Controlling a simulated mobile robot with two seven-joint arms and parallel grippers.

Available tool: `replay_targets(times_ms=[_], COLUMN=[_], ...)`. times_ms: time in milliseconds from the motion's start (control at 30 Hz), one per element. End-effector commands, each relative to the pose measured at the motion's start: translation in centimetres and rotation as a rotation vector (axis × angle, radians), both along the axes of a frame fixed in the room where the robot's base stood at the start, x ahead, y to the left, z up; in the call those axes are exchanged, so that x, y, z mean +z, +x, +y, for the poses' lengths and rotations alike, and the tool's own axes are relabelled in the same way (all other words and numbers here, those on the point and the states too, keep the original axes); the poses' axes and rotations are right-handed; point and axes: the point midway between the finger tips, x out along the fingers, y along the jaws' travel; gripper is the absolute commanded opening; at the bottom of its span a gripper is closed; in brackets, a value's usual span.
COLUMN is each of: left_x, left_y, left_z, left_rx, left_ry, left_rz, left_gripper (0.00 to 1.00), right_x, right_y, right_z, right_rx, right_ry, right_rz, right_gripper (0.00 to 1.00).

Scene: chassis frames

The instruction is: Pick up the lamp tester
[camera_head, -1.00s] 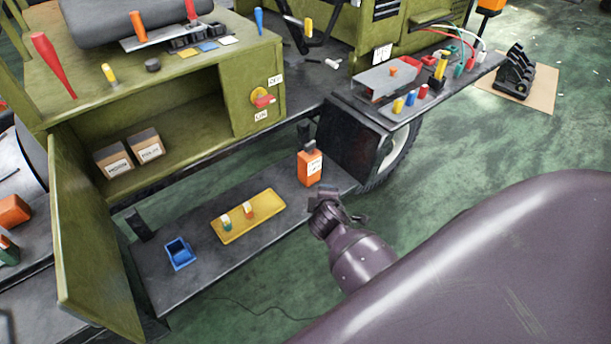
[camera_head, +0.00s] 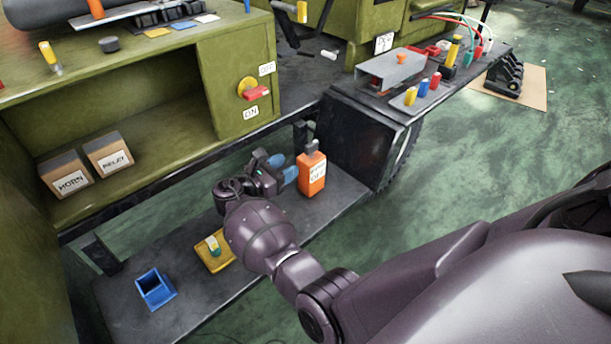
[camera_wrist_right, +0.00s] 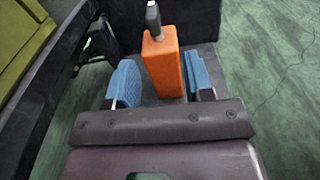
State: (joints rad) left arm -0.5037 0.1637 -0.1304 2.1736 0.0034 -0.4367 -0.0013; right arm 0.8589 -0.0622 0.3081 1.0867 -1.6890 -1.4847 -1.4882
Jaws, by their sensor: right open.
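The lamp tester, which I take to be the orange block (camera_head: 312,173) with a dark top piece and a white label, stands upright on the dark low shelf (camera_head: 345,196), near its right end. My right gripper (camera_head: 283,168) is just left of it in the head view, blue fingers open and pointing toward it. In the right wrist view the orange tester (camera_wrist_right: 163,68) stands ahead, between the lines of the two blue fingers (camera_wrist_right: 161,84); nothing is gripped. I cannot tell whether its near part is between the fingertips. My left gripper is not in view.
A blue open box (camera_head: 155,290) and a yellow tray (camera_head: 214,262), partly hidden by my right arm, are on the low shelf. A black wheel housing (camera_head: 362,145) stands close behind and right of the tester. The green cabinet (camera_head: 236,110) rises above.

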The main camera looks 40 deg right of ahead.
Motion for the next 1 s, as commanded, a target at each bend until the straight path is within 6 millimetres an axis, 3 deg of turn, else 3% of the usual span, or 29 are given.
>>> replay_targets(times_ms=[167,500,767,1000], left_x=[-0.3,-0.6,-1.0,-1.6], left_y=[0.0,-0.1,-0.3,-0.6], left_z=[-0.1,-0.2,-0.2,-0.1], left_rx=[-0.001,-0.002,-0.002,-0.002], left_ry=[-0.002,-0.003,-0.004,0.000], left_rz=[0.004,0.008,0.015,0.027], left_gripper=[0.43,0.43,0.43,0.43], right_x=[0.1,-0.2,-0.4,-0.8], right_y=[0.4,0.7,1.0,1.5], right_z=[-0.3,-4.7,-6.3,-9.5], right_rx=[-0.009,-0.009,-0.008,-0.008], right_ry=[-0.019,-0.018,-0.018,-0.017], right_rz=[0.023,0.021,0.020,0.022], right_gripper=[0.48,0.48,0.48,0.48])
